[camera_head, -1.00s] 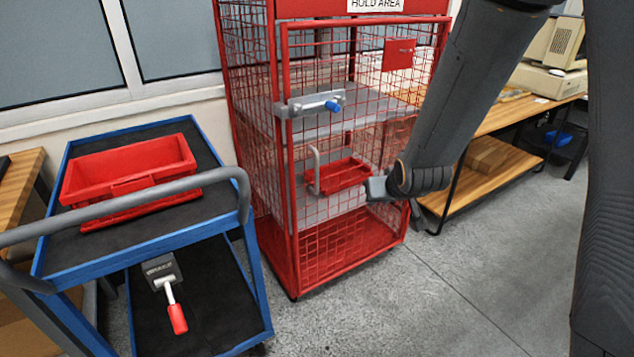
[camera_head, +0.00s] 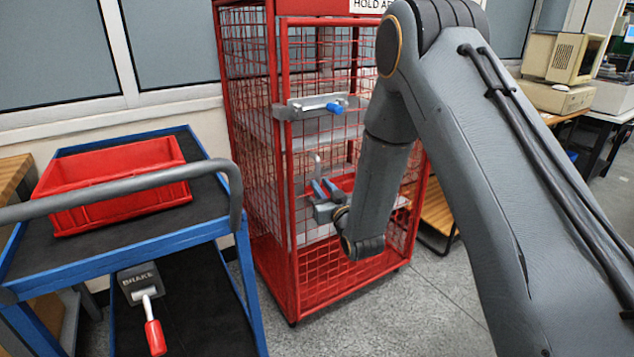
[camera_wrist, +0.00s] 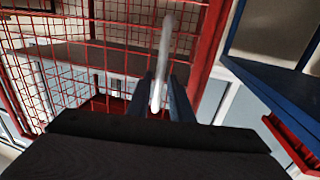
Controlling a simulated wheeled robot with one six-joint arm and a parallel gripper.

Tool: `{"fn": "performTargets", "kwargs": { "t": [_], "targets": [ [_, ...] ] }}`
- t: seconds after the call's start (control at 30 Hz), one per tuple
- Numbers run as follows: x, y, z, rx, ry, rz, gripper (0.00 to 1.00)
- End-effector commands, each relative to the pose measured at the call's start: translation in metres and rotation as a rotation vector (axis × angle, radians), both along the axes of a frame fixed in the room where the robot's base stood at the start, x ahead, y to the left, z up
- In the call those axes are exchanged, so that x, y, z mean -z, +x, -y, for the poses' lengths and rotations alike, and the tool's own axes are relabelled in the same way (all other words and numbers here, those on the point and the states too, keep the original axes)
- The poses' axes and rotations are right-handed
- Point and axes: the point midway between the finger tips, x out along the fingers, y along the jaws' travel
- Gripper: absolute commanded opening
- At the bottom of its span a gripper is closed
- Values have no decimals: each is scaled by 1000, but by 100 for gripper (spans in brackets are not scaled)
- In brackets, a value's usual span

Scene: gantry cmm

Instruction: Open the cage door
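The red mesh cage door (camera_head: 345,240) looks shut in its frame. A metal slide bolt (camera_head: 310,104) with a blue knob (camera_head: 334,108) crosses its left edge. Below it is the pale upright door handle (camera_head: 317,162), its lower part hidden by my gripper (camera_head: 322,188). My gripper's fingers are apart and point at the handle. In the wrist view, the handle (camera_wrist: 165,50) stands upright between the two fingers of my gripper (camera_wrist: 164,95), with slim gaps. I cannot tell whether either finger touches it.
A blue trolley (camera_head: 180,240) with a grey push bar (camera_head: 150,182) stands left of the cage, carrying a red bin (camera_head: 115,185). A brake lever (camera_head: 152,325) hangs at its front. A wooden bench with an old computer (camera_head: 555,65) is at the right.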

Motion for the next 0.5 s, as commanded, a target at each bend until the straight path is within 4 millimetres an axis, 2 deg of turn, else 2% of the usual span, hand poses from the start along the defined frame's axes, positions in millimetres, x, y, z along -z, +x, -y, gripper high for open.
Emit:
{"fn": "performTargets", "kwargs": {
  "t": [0.2, 0.5],
  "targets": [
    [0, 26, -11, 0, 0, 1, 20],
    [0, 34, -14, 0, 0, -1, 20]
  ]
}}
